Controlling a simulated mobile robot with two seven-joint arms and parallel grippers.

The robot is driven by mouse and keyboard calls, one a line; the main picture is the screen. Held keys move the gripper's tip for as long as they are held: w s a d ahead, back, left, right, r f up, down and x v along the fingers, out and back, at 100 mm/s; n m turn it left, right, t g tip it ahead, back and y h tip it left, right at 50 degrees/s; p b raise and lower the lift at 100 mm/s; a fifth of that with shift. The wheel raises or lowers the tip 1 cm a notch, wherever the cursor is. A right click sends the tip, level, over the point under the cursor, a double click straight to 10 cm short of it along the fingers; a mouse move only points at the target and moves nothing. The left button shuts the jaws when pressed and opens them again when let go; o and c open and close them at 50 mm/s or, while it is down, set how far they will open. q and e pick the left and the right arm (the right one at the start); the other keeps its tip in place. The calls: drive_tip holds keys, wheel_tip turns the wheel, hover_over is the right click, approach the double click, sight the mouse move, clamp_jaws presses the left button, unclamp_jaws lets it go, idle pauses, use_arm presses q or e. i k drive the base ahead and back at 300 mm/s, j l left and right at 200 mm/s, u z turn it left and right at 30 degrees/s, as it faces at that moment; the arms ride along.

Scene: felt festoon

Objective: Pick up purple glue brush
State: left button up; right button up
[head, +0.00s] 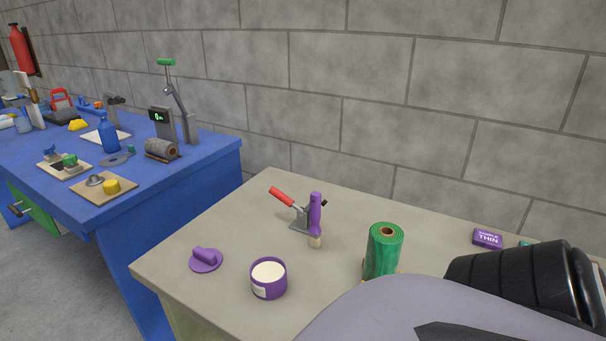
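The purple glue brush (315,213) stands upright on the beige table (210,282), purple handle up and pale bristles down. It is just in front of a toggle clamp with a red handle (284,196) and partly hides that clamp. A round purple tub (268,278) with white contents stands open in front of the brush. A purple lid with a grip (206,259) lies to the left of the tub. Neither gripper shows; a grey and black part of my own arm covers the lower right of the picture.
A green roll (383,250) stands right of the brush. A purple box (487,239) labelled "SAMPLE THIN" lies further right. A blue workbench (222,164) with several tools stands at the left. A grey block wall runs behind.

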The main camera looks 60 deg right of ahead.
sight(314, 230)
drive_tip(key=i+j, duration=0.35)
drive_tip(key=j, duration=0.25)
drive_tip(key=j+z, duration=0.1)
drive_tip(key=z, duration=0.35)
drive_tip(key=i+j+z, duration=0.1)
drive_tip(key=z, duration=0.4)
drive_tip(key=j+z, duration=0.1)
drive_tip(key=z, duration=1.3)
drive_tip(key=j+u, duration=0.15)
drive_tip(key=u, duration=0.15)
drive_tip(key=i+j+u, duration=0.1)
drive_tip(key=u, duration=0.2)
